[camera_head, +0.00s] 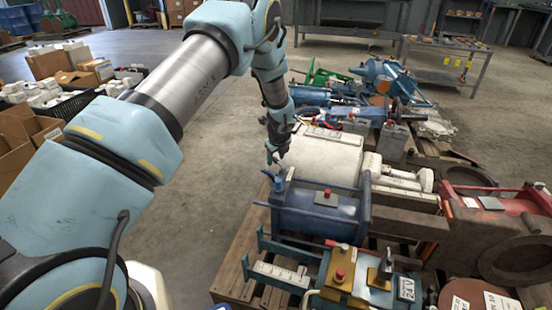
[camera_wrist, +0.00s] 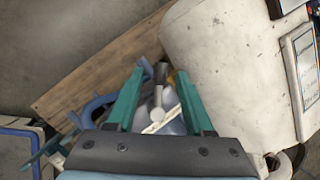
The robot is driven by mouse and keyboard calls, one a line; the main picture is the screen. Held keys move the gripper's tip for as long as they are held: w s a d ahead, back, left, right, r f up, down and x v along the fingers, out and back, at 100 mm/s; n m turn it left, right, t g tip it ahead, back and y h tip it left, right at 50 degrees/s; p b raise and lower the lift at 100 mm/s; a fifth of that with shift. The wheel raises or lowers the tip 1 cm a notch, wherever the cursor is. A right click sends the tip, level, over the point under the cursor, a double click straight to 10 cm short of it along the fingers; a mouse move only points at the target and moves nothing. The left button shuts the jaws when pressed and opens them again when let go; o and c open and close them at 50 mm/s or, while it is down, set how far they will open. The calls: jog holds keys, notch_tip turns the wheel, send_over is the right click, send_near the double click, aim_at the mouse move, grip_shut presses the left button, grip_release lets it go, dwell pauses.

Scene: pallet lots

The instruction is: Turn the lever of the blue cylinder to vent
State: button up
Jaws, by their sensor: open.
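The blue cylinder (camera_head: 318,212) lies on a wooden pallet in the head view, between blue end frames, with a red button on top. My gripper (camera_head: 277,160) is above its left end, pointing down. In the wrist view my gripper (camera_wrist: 160,72) is open, with one teal finger on each side of a small lever (camera_wrist: 159,92). The lever has a dark tip, a grey stem and a pale round pivot. It stands between the fingers without clear contact. A pale marked strip (camera_wrist: 163,121) lies beside the pivot. Its markings are too small to read, and the gripper's palm hides most of the cylinder.
A large white tank (camera_head: 318,154) lies close behind the cylinder and fills the right of the wrist view. A teal unit (camera_head: 340,278) with brass blocks stands in front. Red machinery (camera_head: 500,215) is at the right. Open floor (camera_head: 200,225) lies left of the pallet.

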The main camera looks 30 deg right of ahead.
jog(key=shift+c, duration=0.3)
grip_shut()
dwell(1.1)
